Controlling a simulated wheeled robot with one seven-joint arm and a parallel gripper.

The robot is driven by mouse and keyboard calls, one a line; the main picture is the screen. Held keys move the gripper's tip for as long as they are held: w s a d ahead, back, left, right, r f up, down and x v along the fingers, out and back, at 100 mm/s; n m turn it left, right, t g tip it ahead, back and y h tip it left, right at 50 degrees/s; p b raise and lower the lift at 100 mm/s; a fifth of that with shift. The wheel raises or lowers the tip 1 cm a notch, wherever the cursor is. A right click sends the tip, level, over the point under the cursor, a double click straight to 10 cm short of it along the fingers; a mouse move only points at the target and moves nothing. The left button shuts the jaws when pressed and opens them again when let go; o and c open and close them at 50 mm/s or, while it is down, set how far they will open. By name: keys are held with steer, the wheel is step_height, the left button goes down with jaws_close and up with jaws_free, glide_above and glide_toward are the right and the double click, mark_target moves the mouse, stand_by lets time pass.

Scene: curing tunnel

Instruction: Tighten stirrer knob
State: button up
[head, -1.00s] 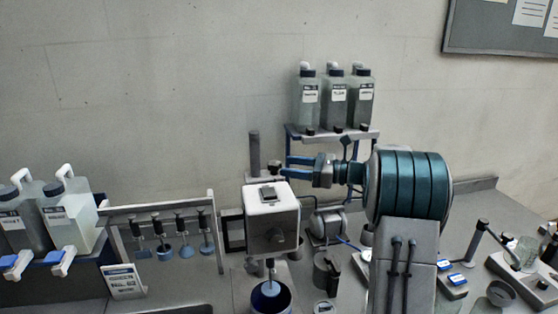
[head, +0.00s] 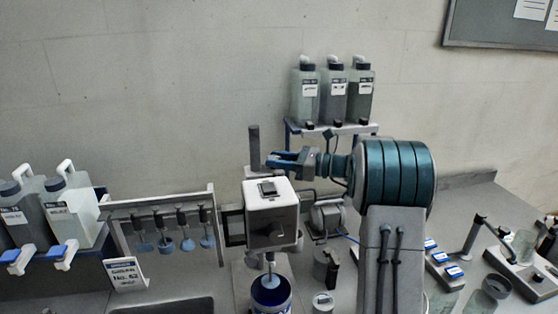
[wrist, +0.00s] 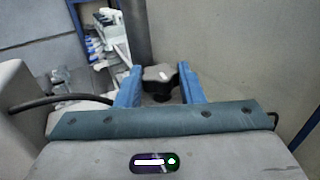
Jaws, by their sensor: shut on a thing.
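The stirrer knob (wrist: 160,75) is a dark, lobed knob with a pale mark on top. In the wrist view it sits between the two blue fingers of my gripper (wrist: 160,84), which are shut on its sides. In the head view my gripper (head: 284,160) reaches left to the upright post (head: 254,148) behind the stirrer, and its fingers hide most of the knob. The stirrer head (head: 269,212) is a white and grey box with a dial on its front. Its shaft goes down into a blue-rimmed pot (head: 271,296).
A shelf (head: 350,129) with three bottles stands behind my gripper. A rack (head: 165,205) of hanging stirrer paddles and two large jugs (head: 68,212) stand at left. Glassware and small devices crowd the right bench.

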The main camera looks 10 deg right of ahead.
steer(key=m+t+h+b, duration=0.1)
steer(key=t+b, duration=0.1)
steer(key=m+t+h+b, duration=0.1)
steer(key=m+t+h, duration=0.1)
steer(key=shift+s+a+f+b, duration=0.15)
steer(key=shift+s+a+b, duration=0.05)
steer(key=shift+b, duration=0.2)
steer(key=shift+m+t+h+b, duration=0.45)
steer(key=shift+m+t+h, duration=0.15)
steer(key=shift+m+t, duration=0.1)
steer(key=shift+r, duration=0.2)
steer(key=o, duration=1)
steer(key=b+v, duration=0.3)
steer(key=v, duration=1.1)
steer(key=shift+w, duration=0.1)
